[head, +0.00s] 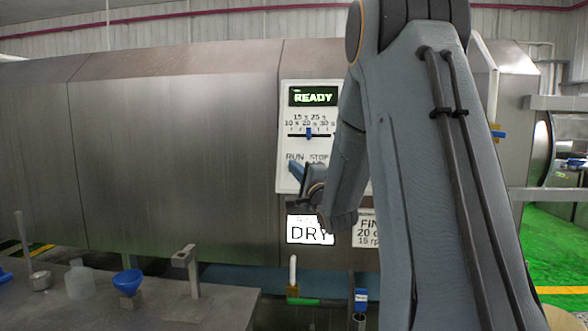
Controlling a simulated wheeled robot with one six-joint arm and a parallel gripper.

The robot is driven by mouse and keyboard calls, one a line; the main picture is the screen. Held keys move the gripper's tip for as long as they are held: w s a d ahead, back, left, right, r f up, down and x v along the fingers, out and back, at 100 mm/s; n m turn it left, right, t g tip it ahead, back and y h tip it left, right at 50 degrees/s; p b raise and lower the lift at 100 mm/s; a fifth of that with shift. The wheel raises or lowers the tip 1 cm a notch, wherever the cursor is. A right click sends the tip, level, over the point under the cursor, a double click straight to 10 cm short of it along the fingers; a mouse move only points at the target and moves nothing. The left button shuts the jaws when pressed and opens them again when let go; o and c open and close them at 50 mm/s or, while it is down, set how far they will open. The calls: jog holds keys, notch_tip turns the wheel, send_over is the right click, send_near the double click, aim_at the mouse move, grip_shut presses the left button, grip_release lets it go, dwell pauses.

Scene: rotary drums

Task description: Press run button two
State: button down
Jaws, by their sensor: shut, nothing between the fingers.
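A white control panel (283,178) is on the front of the steel drum housing (180,150). Its green display (314,96) reads READY. Below it is a percent scale with a blue slider (308,133), then the labels RUN and STOP. My gripper (296,170) is in front of the panel just below the RUN label, its fingers shut with nothing between them. The fingers and arm cover the area under RUN and STOP, so the run button is hidden. I cannot tell whether the fingertips touch the panel. No number two shows on it.
A sign (300,230) reading DRY and a partly covered sign (364,232) sit below the panel. A grey bench (220,305) at the lower left carries a blue funnel (128,280), a pale bottle (79,281) and a metal bracket (187,262). A pipe with a white handle (292,270) stands nearby.

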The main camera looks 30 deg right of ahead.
jog(key=shift+w+d, duration=0.1)
jog(key=shift+w, duration=0.05)
dwell(0.6)
jog(key=shift+w+d+f, duration=0.15)
jog(key=shift+w, duration=0.05)
